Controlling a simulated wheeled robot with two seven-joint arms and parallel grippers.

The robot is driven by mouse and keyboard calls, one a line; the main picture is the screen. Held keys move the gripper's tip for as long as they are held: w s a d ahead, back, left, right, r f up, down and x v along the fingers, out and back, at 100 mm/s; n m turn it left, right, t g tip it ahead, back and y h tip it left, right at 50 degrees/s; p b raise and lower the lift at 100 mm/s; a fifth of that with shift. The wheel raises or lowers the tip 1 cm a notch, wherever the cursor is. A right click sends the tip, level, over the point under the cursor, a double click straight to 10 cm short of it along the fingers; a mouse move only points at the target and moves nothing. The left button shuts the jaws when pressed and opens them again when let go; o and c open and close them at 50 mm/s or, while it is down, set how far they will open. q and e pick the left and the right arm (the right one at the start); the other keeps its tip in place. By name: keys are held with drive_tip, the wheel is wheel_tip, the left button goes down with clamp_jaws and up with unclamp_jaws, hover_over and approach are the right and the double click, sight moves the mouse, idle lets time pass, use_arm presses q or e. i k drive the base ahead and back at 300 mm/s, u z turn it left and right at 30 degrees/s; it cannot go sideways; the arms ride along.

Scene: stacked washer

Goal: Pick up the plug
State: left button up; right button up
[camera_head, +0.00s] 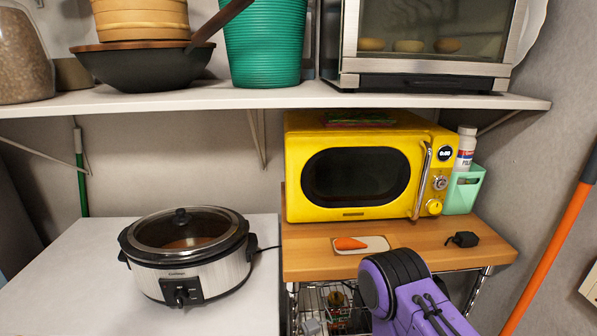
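A small black plug-like object (463,239) lies on the right part of the wooden worktop (480,258), in front of the yellow microwave. It is small in the picture, so its prongs cannot be made out. A purple arm link of mine with a black rounded joint shows at the bottom right, below and to the left of the plug. Its gripper fingers do not show. My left gripper is not in view.
The yellow microwave (358,176) stands behind the plug, beside a teal holder (462,192) with a white bottle (466,148). A carrot on a board (377,243) lies left. A slow cooker (186,252) with a black cord stands farther left. A shelf (260,97) overhangs.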

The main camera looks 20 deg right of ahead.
sight(468, 239)
drive_tip(key=z, duration=1.7)
